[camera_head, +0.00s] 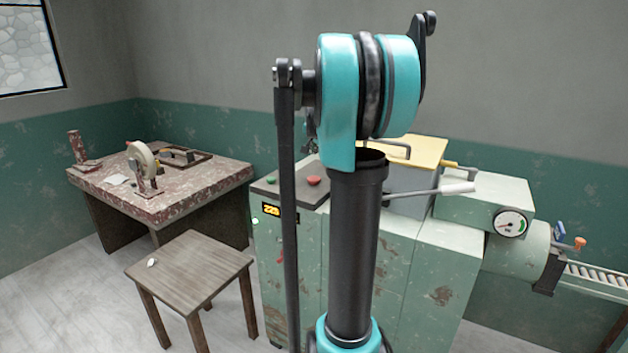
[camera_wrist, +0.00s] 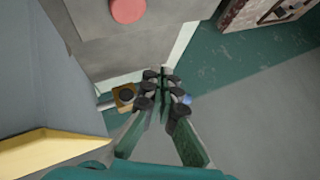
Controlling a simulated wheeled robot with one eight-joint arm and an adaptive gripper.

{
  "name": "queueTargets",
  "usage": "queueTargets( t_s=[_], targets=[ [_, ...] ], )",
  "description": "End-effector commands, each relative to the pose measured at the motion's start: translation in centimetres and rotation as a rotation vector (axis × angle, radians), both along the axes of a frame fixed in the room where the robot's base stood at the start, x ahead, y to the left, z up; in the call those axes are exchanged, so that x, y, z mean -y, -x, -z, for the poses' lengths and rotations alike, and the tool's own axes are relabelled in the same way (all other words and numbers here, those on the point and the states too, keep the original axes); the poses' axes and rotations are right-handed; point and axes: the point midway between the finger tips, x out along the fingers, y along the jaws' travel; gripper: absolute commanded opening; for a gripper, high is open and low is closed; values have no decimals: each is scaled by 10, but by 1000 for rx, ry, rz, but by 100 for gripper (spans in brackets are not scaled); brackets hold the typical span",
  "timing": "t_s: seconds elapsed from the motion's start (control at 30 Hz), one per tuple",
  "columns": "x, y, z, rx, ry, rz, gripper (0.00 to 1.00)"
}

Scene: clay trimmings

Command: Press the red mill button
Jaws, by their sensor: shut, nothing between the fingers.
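The red button (camera_head: 314,180) is a round cap on the dark sloped panel at the top left of the pale green mill (camera_head: 400,280). In the wrist view the red button (camera_wrist: 128,10) is cut by the top edge, on a grey panel surface. My gripper (camera_wrist: 162,74) is shut and empty. Its fingertips appear below and to the right of the button in that picture, apart from it; their height above the panel is hard to tell.
A green button (camera_head: 271,180) sits left of the red one, above a lit display (camera_head: 272,210). A yellow lid (camera_head: 412,151) and a white-handled lever (camera_head: 456,188) are to the right. A wooden stool (camera_head: 190,270) and a worn workbench (camera_head: 180,198) stand left.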

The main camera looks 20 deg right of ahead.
Motion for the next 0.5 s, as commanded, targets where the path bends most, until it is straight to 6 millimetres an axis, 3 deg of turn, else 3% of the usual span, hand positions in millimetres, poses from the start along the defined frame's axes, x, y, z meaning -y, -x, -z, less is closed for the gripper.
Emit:
queueTargets(
  t_s=[0.5],
  targets=[
    [0, 0, 64, 0, 0, 0, 0]
  ],
)
